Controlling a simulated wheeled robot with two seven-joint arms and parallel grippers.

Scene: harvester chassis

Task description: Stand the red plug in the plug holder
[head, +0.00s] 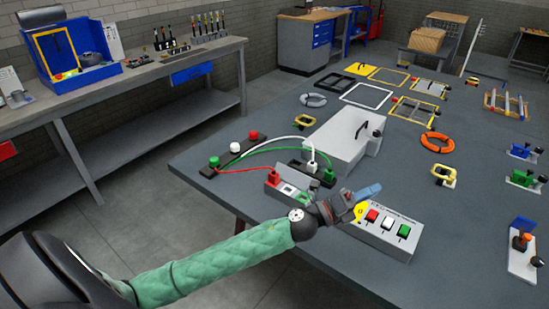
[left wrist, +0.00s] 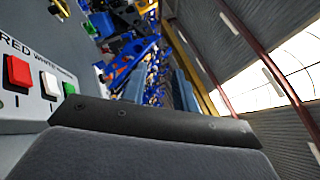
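The red plug (head: 273,176) stands at the left end of a grey socket box (head: 302,196), with a red cable running left from it. A black strip (head: 295,165), which looks like the plug holder, lies just behind that box. A white plug (head: 312,166) and a green plug (head: 329,178) stand at it. My left gripper (head: 370,190) hangs over the gap between the socket box and the button box, to the right of the red plug and apart from it. My right gripper is out of view.
The button box (head: 408,239) has red, white and green buttons; its red button (left wrist: 18,72) shows in the left wrist view. A large grey-white case (head: 340,142) stands behind the plugs. A black strip with coloured knobs (head: 235,152) holds the cable ends.

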